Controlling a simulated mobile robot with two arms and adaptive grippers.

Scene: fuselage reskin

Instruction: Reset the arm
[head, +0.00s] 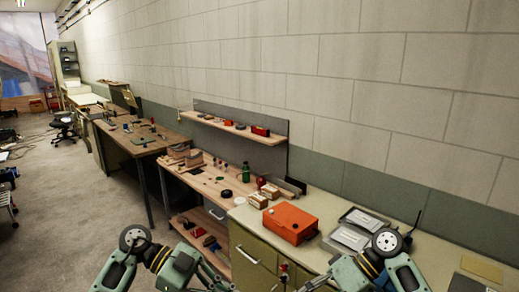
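My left arm (134,240) comes in at the bottom left, bent, with grey-green links, a dark round joint cap and yellow bands. My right arm (386,243) shows at the bottom right in a similar bent pose, in front of the near cabinet top. Both arms run out of the bottom edge. I cannot make out the fingertips of either gripper, and no held object shows.
A near cabinet (254,249) carries an orange-red case (290,223), small boxes (258,200) and metal trays (349,237). Wooden workbenches with tools and a wall shelf (235,127) stand beyond, along the block wall. The floor (65,200) at the left is mostly open; a chair (63,127) stands farther back.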

